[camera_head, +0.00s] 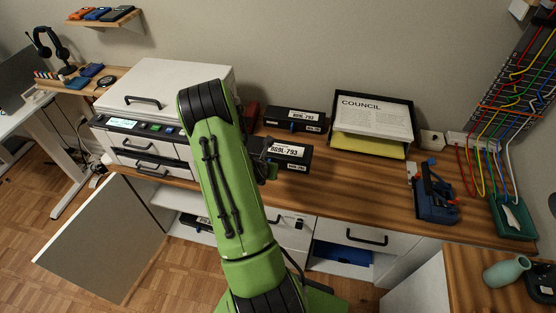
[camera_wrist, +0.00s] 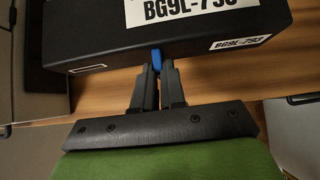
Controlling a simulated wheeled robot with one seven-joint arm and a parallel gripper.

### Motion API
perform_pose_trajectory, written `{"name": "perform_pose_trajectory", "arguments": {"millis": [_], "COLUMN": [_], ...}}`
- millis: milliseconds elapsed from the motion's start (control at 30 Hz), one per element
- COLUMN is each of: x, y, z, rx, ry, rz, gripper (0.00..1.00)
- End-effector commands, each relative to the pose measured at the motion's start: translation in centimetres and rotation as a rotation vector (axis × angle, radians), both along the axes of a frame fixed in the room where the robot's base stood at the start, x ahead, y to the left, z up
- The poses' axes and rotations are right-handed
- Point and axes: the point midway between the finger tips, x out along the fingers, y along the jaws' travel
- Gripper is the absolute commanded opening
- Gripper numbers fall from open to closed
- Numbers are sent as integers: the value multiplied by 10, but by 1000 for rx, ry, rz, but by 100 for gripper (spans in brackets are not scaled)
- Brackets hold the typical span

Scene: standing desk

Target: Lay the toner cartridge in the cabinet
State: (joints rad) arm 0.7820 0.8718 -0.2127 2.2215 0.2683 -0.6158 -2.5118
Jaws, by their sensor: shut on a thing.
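A black toner cartridge (camera_head: 292,164) with a white BG9L-793 label lies on the wooden desk; it fills the top of the wrist view (camera_wrist: 190,30). My gripper (camera_wrist: 157,64) is shut on a small blue tab at the cartridge's near edge. In the head view my green arm and wrist hide most of the gripper. A second black cartridge (camera_head: 295,119) lies behind the first. The cabinet under the desk has its door (camera_head: 105,240) swung open at the left. A dark labelled item (camera_head: 203,222) shows inside, partly behind my arm.
A white printer (camera_head: 165,85) stands left of the cartridges. A black paper tray (camera_head: 372,108), a blue tool (camera_head: 435,195) and a green tray with cables (camera_head: 513,215) are to the right. A blue item (camera_head: 342,254) lies in an open space below the right drawer. Desk between cartridge and blue tool is clear.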

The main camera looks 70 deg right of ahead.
Motion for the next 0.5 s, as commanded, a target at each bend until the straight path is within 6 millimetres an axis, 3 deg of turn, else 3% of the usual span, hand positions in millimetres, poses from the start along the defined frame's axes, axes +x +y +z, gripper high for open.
{"name": "perform_pose_trajectory", "arguments": {"millis": [67,300,500], "x": [-1,-1,-1], "y": [-1,0,1], "z": [-3,-55,-79], "rx": [-1,0,-1], "ry": [0,1,0], "rz": [-1,-1,0], "gripper": [0,0,0]}}
